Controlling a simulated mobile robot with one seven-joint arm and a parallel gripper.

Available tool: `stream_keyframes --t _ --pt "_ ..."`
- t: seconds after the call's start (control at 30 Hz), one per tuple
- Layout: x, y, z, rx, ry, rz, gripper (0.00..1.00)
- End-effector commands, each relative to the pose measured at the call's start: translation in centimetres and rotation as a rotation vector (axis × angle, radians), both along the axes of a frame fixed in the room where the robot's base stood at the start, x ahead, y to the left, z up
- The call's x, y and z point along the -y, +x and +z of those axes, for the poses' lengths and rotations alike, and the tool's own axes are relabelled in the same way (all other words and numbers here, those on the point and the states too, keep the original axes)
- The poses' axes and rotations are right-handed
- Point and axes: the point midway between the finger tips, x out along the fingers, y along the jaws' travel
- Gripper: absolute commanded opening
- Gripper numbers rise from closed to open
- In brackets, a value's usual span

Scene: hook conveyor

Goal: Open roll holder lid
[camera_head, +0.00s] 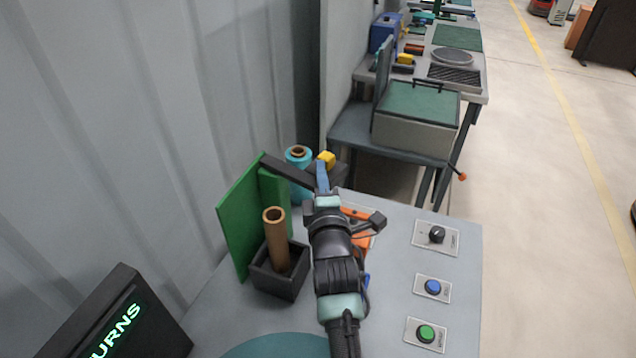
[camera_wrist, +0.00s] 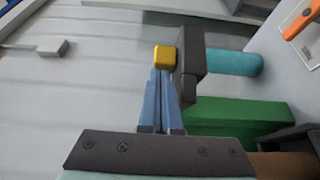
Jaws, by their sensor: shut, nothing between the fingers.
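The roll holder has a green upright plate (camera_head: 238,218) and a dark bar-like lid (camera_head: 285,170) with a yellow knob (camera_head: 326,159) at its end. A teal roll (camera_head: 297,154) stands beside the dark bar. My gripper (camera_head: 322,172) is shut and empty, its blue fingertips at the yellow knob. In the wrist view the fingertips (camera_wrist: 161,72) lie just below the yellow knob (camera_wrist: 165,56), next to the dark lid (camera_wrist: 190,62); whether they touch it I cannot tell. The teal roll (camera_wrist: 235,63) and green plate (camera_wrist: 235,116) also show there.
A brown tube (camera_head: 275,238) stands in a black box (camera_head: 281,282) left of my arm. An orange-handled tool (camera_head: 357,216) lies right of it. A corrugated wall is at left.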

Motion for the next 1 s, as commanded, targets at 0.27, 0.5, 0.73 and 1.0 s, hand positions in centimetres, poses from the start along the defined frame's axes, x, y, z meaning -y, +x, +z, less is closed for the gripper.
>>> stream_keyframes --t 0.27,0.5,0.73,1.0 --pt "1.4 2.6 -0.5 0.002 -0.003 -0.002 0.00" --pt "1.7 3.5 -0.1 0.000 -0.001 -0.003 0.00" --pt "1.7 3.4 0.0 -0.001 0.000 -0.002 0.00" --pt "1.3 3.5 -0.1 0.000 0.001 -0.001 0.00"
